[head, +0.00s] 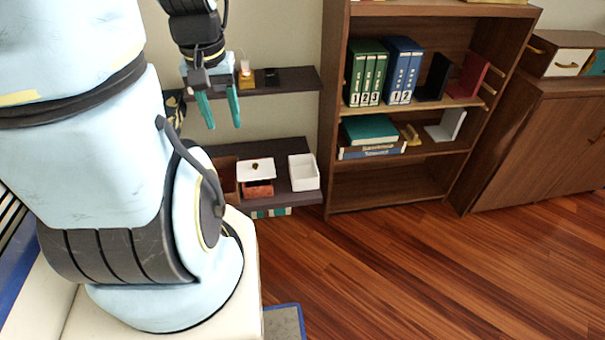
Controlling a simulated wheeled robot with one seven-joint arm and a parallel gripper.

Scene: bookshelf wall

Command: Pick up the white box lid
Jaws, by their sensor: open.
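A white box lid (256,169) with a small dark and gold knob shows on the lower wall shelf. It lies over a reddish box (258,188), and I cannot tell how it rests on it. An open white box (303,172) stands just to the right on the same shelf. My gripper (220,124) has teal fingers that point down and stand apart with nothing between them. It is above and to the left of the lid in the picture, in front of the upper wall shelf, and does not touch the lid.
The upper wall shelf (295,80) holds a yellow item (245,72) and a small dark item (271,77). A brown box (223,178) stands left of the lid. A wooden bookshelf (326,130) with binders (367,75) rises at the right. The wooden floor (400,260) is clear.

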